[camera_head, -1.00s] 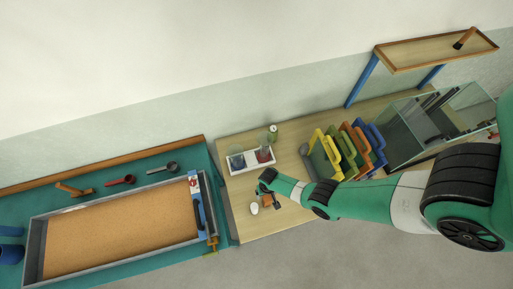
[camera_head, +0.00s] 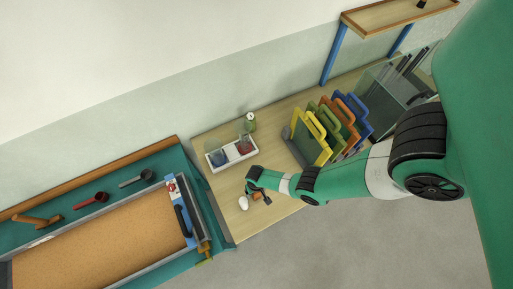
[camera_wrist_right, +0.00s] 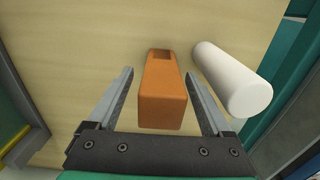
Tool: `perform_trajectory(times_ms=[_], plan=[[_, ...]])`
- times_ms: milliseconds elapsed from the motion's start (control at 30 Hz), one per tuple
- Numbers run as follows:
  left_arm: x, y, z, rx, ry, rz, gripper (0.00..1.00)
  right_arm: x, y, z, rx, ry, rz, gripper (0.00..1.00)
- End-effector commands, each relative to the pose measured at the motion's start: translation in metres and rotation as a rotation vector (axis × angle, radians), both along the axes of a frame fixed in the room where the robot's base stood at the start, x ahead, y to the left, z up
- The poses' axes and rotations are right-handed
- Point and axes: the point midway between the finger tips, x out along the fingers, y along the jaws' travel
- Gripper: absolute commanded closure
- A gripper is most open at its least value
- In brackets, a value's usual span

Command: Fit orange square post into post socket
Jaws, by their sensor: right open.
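The orange square post (camera_wrist_right: 162,90) is on the light wooden table in the right wrist view, with a dark rectangular recess near its far end. My right gripper (camera_wrist_right: 159,92) is open, one finger on each side of the post, with visible gaps. In the head view my right gripper (camera_head: 251,188) is low over the table's front part, partly covering the small orange post (camera_head: 257,196). I cannot make out the post socket. My left gripper is not in view.
A white cylinder (camera_wrist_right: 232,80) lies just right of the right finger. A divided white tray (camera_head: 231,153) stands behind. Coloured upright boards (camera_head: 325,130) and a glass tank (camera_head: 395,85) are to the right. A teal bench with a cork-coloured tray (camera_head: 110,245) is at left.

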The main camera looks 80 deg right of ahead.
Motion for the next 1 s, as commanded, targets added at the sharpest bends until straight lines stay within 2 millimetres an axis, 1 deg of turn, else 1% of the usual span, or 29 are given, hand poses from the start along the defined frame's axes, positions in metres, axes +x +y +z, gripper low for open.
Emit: perform_trajectory(times_ms=[33, 200, 267, 300, 367, 500, 567, 600, 667, 1000], plan=[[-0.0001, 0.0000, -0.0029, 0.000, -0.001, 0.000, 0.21, 0.0006, -0.0003, -0.0029, 0.000, -0.001, 0.000, 0.16], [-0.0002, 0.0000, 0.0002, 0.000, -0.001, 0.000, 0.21, 0.0006, -0.0003, 0.0000, 0.000, -0.001, 0.000, 0.16], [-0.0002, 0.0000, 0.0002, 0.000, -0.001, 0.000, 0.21, 0.0007, -0.0002, 0.0001, 0.000, -0.001, 0.000, 0.27], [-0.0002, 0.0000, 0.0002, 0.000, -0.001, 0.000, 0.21, 0.0007, -0.0003, 0.0001, 0.000, -0.001, 0.000, 0.34], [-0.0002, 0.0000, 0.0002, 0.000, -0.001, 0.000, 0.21, 0.0007, -0.0002, 0.0001, 0.000, -0.001, 0.000, 0.45], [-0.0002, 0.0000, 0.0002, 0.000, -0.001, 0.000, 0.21, 0.0007, -0.0002, 0.0000, 0.000, -0.001, 0.000, 0.70], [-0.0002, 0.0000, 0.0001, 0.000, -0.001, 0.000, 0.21, 0.0007, -0.0002, 0.0000, 0.000, -0.001, 0.000, 0.81], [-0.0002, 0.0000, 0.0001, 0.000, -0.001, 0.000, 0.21, 0.0007, -0.0003, 0.0000, 0.000, -0.001, 0.000, 0.88], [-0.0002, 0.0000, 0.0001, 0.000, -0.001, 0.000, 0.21, 0.0007, -0.0003, 0.0000, 0.000, -0.001, 0.000, 0.99], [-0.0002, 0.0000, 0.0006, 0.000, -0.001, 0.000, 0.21, 0.0010, -0.0003, 0.0007, -0.001, -0.002, 0.000, 1.00]])
